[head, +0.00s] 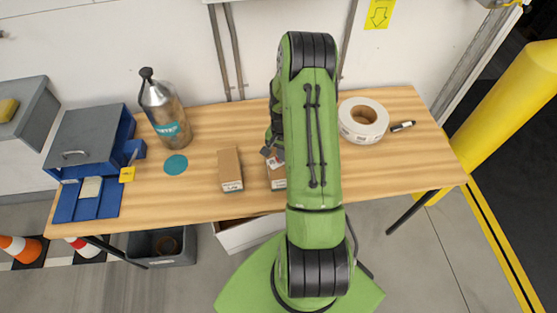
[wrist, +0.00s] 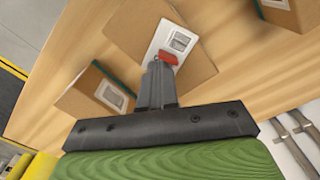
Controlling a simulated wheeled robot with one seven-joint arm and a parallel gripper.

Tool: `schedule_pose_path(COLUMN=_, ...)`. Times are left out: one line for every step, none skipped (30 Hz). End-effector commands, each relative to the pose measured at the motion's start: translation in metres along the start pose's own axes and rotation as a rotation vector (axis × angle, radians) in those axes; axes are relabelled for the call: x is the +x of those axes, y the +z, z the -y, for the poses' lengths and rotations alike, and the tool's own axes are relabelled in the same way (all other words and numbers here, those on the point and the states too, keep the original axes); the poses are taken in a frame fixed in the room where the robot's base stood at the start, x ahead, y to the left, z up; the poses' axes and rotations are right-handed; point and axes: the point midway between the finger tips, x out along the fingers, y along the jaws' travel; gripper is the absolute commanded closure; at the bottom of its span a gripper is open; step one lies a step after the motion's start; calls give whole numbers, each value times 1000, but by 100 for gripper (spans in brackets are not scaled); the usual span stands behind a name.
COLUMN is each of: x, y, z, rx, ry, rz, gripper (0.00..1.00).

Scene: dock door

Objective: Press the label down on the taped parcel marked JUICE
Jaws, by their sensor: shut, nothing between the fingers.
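In the wrist view, a brown parcel (wrist: 126,30) lies in front of my gripper. It has a white label (wrist: 176,42) with a grey printed square and a red patch at its near end. My gripper (wrist: 159,75) is shut and empty, its tips over the label's near end by the red patch; I cannot tell whether they touch. In the head view, a parcel (head: 277,176) shows partly beside my arm, which hides most of the gripper. Another brown parcel (head: 230,168) stands to its left. No JUICE lettering is readable.
In the wrist view, labelled cartons with green edges stand at left (wrist: 92,92) and upper right (wrist: 283,12). The bench also holds a steel bottle (head: 166,112), a teal disc (head: 175,165), a blue drawer box (head: 90,140), a tape roll (head: 362,119) and a marker (head: 402,126).

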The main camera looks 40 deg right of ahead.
Motion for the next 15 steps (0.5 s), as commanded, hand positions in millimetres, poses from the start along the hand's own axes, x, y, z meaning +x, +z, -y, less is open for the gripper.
schedule_pose_path(x=-4, y=0, z=0, rx=0, ry=0, rz=0, gripper=100)
schedule_pose_path(x=-6, y=0, z=0, rx=0, ry=0, rz=0, gripper=100)
schedule_pose_path(x=-10, y=0, z=0, rx=0, ry=0, rz=0, gripper=100)
schedule_pose_path(x=-14, y=0, z=0, rx=0, ry=0, rz=-1, gripper=100)
schedule_pose_path(x=-17, y=0, z=0, rx=0, ry=0, rz=-1, gripper=100)
schedule_pose_path(x=-20, y=0, z=0, rx=0, ry=0, rz=-1, gripper=100)
schedule_pose_path(x=-24, y=0, z=0, rx=0, ry=0, rz=-1, gripper=100)
schedule_pose_path(x=-26, y=0, z=0, rx=0, ry=0, rz=-2, gripper=100)
schedule_pose_path(x=-30, y=0, z=0, rx=0, ry=0, rz=-2, gripper=100)
schedule_pose_path(x=-33, y=0, z=0, rx=0, ry=0, rz=-2, gripper=100)
schedule_pose_path(x=-36, y=0, z=0, rx=0, ry=0, rz=-2, gripper=100)
schedule_pose_path(x=-40, y=0, z=0, rx=0, ry=1, rz=-1, gripper=100)
schedule_pose_path(x=-42, y=0, z=0, rx=0, ry=1, rz=-1, gripper=100)
schedule_pose_path(x=-45, y=0, z=0, rx=0, ry=1, rz=-1, gripper=100)
schedule_pose_path(x=-49, y=0, z=0, rx=0, ry=1, rz=-1, gripper=100)
